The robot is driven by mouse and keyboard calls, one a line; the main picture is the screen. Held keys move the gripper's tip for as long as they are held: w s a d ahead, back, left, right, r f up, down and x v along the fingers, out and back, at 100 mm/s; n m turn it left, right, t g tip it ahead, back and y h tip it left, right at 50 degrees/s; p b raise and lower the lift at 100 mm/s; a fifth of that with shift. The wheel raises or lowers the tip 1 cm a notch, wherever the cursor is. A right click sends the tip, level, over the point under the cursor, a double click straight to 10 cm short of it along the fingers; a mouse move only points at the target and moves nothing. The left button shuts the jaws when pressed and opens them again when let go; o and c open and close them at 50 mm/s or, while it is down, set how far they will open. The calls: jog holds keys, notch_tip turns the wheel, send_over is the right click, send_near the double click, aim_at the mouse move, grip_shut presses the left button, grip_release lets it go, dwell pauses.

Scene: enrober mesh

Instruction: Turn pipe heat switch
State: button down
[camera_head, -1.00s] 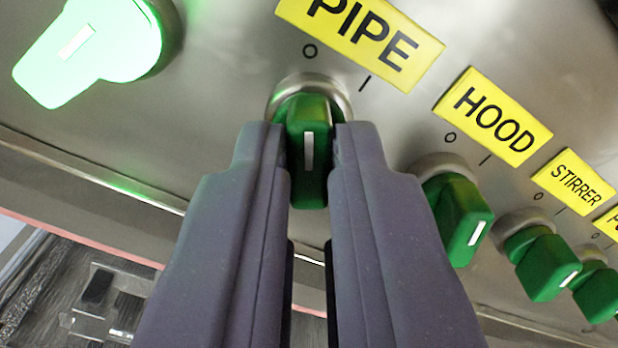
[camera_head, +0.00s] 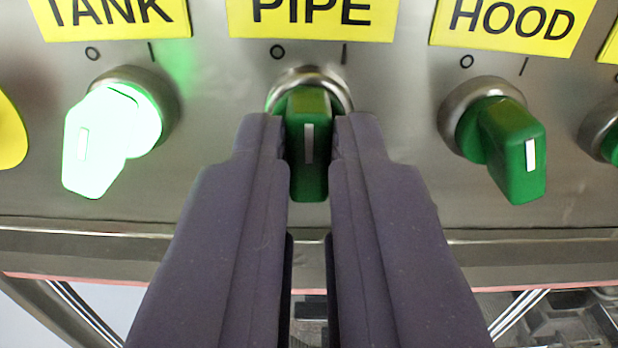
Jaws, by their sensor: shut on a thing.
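The pipe heat switch (camera_head: 308,168) is a green knob with a white line, in a round metal collar under the yellow PIPE label (camera_head: 313,14). The marks O and I stand above it, left and right. My gripper (camera_head: 308,150) is shut on the knob, one dark finger on each side. The knob's white line stands upright in the picture. The knob is not lit. The fingers hide parts of its sides.
A brightly lit green switch (camera_head: 105,140) sits to the left under the TANK label (camera_head: 115,16). An unlit green switch (camera_head: 510,145) sits to the right under the HOOD label (camera_head: 505,22). The metal panel's lower edge (camera_head: 80,232) runs below the switches.

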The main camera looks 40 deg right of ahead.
jog(key=m+b, duration=0.3)
jog(key=shift+f+m, duration=0.2)
jog(key=shift+m, duration=0.1)
jog(key=shift+r+m+b, duration=0.1)
jog(key=shift+m+b, duration=1.15)
jog(key=shift+m, duration=0.15)
jog(key=c, duration=1.2)
grip_release()
jog(key=shift+o, duration=0.2)
jog(key=shift+r, duration=0.1)
jog(key=v, duration=0.7)
jog(key=shift+s+a, duration=0.25)
jog(key=shift+s, duration=0.1)
